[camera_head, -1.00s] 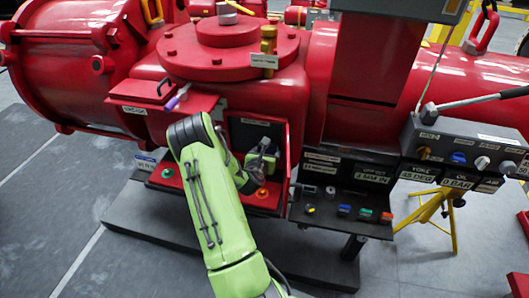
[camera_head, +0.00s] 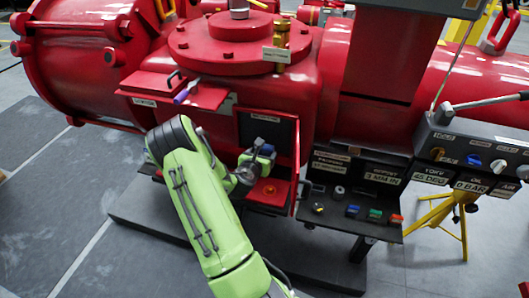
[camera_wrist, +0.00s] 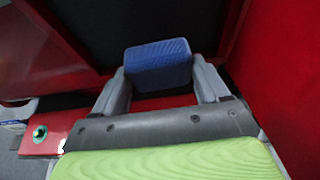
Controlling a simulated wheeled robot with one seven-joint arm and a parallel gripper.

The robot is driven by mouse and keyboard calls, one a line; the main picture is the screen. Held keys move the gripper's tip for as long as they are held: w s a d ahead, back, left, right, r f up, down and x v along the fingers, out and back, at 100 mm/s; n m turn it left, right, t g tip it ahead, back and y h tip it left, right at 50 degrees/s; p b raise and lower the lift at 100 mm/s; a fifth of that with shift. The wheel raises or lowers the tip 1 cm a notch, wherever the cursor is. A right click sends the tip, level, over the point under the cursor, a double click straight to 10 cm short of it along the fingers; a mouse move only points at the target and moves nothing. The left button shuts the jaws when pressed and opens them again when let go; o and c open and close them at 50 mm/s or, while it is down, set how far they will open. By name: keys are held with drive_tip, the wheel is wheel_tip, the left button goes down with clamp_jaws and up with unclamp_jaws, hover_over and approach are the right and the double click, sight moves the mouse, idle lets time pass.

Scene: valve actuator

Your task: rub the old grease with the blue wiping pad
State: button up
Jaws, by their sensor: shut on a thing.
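My gripper (camera_wrist: 160,88) is shut on the blue wiping pad (camera_wrist: 158,62), which sits between its two grey fingers in the wrist view. The pad's ribbed blue face is turned up toward the wrist camera. In the head view my gripper (camera_head: 262,152) is at the open front of a dark recess (camera_head: 268,128) in the red valve housing. Only a little blue of the pad shows there. Dark space lies beyond the pad in the wrist view. I cannot make out the old grease in either view.
Red walls frame the recess, with an open red panel edge (camera_head: 297,170) on its right. A red ledge with a button (camera_head: 269,189) lies below. A purple-handled tool (camera_head: 186,92) rests on a red shelf to the left. A control panel (camera_head: 355,205) stands at right.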

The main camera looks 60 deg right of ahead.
drive_tip(key=shift+s+a+b, duration=0.25)
drive_tip(key=shift+a+b, duration=0.2)
drive_tip(key=shift+a, duration=0.65)
drive_tip(key=a, duration=0.1)
drive_tip(key=a+b, duration=0.2)
drive_tip(key=shift+s, duration=0.25)
